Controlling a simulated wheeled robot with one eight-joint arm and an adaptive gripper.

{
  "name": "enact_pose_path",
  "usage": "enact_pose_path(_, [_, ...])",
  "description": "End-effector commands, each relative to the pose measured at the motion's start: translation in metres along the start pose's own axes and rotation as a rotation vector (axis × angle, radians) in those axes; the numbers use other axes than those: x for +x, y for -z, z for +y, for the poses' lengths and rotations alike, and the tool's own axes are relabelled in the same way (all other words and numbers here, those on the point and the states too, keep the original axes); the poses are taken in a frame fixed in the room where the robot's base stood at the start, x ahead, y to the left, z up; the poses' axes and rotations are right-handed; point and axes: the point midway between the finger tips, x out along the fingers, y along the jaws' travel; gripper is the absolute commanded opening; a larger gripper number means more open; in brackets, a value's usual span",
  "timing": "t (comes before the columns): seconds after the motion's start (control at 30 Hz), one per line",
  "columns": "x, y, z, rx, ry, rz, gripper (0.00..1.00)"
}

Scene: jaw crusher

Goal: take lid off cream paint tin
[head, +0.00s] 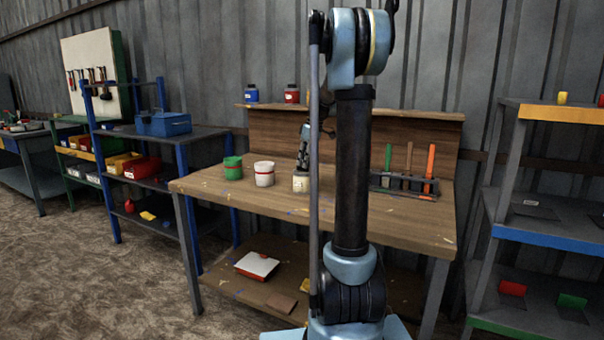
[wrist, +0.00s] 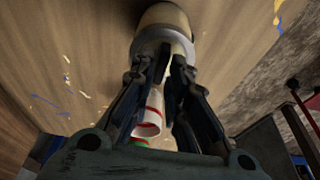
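The cream paint tin (head: 300,184) stands upright on the wooden workbench, partly behind my arm in the head view. My gripper (head: 301,168) points down at its top. In the wrist view the cream tin (wrist: 163,19) is at the top centre, with a greyish lid rim (wrist: 181,42) facing my gripper (wrist: 170,58). The fingertips are close together at the lid, with a narrow pale strip between them. They hide part of the lid, and I cannot tell whether they grip it.
A rack of brushes (head: 404,186) is on the right. Blue (head: 251,93) and red (head: 291,94) jars stand on the back ledge. The bench front (head: 250,200) is clear.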

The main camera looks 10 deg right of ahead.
Motion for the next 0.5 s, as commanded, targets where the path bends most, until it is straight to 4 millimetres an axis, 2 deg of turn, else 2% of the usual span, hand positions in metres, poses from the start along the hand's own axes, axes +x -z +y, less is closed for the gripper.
enact_pose_path(0.13, [0.0132,0.0003,-0.0001,-0.001,0.000,0.000,0.15])
enact_pose_path(0.4, [0.0158,0.0004,-0.0002,-0.001,0.000,0.000,0.15])
enact_pose_path(0.5, [0.0158,0.0005,-0.0003,-0.001,0.000,0.000,0.00])
